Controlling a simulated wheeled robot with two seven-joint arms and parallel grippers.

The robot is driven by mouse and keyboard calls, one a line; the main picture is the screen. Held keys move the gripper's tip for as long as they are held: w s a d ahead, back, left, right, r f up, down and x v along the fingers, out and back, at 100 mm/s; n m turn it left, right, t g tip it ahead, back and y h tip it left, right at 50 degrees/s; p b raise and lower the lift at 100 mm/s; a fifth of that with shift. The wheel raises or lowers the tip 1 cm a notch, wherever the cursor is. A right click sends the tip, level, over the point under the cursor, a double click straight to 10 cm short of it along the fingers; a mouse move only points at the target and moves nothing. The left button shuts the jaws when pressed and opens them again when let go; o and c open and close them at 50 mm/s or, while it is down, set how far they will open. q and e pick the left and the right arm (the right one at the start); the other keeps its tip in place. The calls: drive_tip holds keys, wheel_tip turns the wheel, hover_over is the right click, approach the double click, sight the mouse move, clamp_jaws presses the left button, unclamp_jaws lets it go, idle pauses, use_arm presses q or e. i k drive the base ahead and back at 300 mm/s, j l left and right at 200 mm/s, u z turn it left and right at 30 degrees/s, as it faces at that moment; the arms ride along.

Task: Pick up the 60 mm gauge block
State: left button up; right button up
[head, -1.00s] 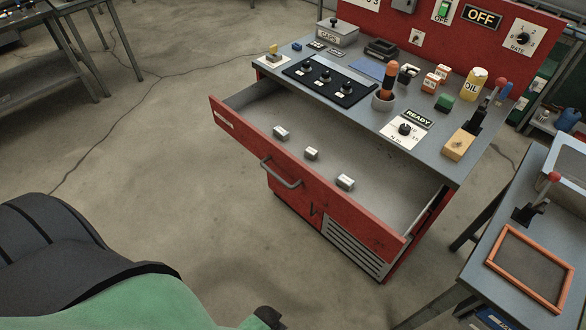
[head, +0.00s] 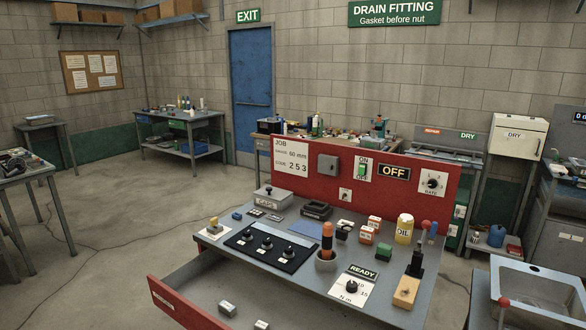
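The red bench's drawer (head: 182,305) is pulled open at the lower left of the head view. Two small grey blocks with white labels show inside it: one (head: 227,307) nearer the left, and one (head: 262,324) cut by the bottom edge. Their labels are too small to read, so I cannot tell which is the 60 mm gauge block. Neither of my grippers is in view.
The grey bench top (head: 290,278) holds a black three-knob panel (head: 264,249), a grey lidded box (head: 272,199), an orange-handled tool (head: 326,242), an oil can (head: 404,229) and a lever on a wooden block (head: 406,290). A sink (head: 535,288) stands at right. Open floor lies left.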

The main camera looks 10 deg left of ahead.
sight(225, 306)
drive_tip(key=i+j, duration=0.1)
drive_tip(key=j, duration=0.3)
drive_tip(key=i+j+z, duration=0.1)
drive_tip(key=j, duration=0.3)
drive_tip(key=i+j, duration=0.1)
drive_tip(key=j, duration=0.3)
drive_tip(key=i+j, duration=0.1)
drive_tip(key=j, duration=0.3)
drive_tip(key=z, duration=0.05)
